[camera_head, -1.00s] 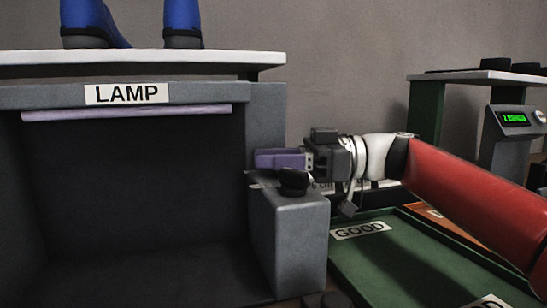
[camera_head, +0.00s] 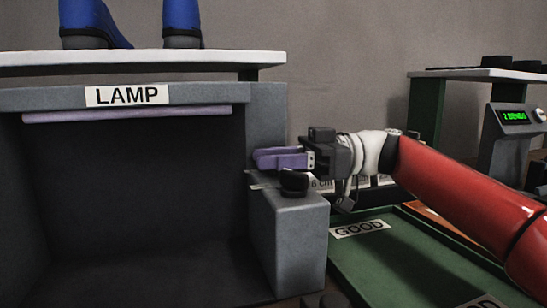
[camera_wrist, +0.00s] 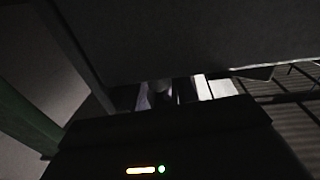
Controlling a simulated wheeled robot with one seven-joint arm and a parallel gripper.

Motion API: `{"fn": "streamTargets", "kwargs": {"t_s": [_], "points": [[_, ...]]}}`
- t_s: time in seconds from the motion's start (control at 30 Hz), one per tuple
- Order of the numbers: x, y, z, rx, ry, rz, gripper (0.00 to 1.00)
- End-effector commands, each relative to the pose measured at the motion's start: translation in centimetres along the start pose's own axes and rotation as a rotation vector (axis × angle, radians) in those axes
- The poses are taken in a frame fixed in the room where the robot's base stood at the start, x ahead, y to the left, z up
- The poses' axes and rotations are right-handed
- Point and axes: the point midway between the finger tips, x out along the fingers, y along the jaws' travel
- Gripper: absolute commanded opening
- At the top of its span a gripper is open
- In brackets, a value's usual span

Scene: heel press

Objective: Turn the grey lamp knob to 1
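The lamp knob (camera_head: 293,184) is a small dark knob on top of the grey box (camera_head: 298,225) at the right side of the lamp booth. Its setting and any numerals cannot be read. My gripper (camera_head: 262,159) has purple fingers pointing left, just above and behind the knob in the head view. The two fingers show with a narrow gap between them, and nothing is seen held. I cannot tell whether they touch the knob. The wrist view is very dark; the finger tips (camera_wrist: 168,92) show only faintly there.
The booth with the LAMP sign (camera_head: 127,95) is dark inside; its lamp tube (camera_head: 127,114) looks unlit. Blue boots (camera_head: 95,22) stand on its white top. A green GOOD tray (camera_head: 400,255) lies right of the box. A display unit (camera_head: 514,117) stands at the far right.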

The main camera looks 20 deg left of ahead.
Motion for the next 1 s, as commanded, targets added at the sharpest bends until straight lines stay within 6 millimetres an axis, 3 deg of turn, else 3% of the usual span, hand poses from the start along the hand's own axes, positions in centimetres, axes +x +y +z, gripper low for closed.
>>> {"fn": "streamTargets", "kwargs": {"t_s": [0.27, 0.7, 1.0], "points": [[-0.2, 0.0, 0.0, 0.000, 0.000, 0.001, 0.30], [-6.6, 0.1, -0.1, 0.000, 0.001, 0.002, 0.30], [-7.9, 0.0, 0.0, 0.000, 0.000, 0.001, 0.30]]}}
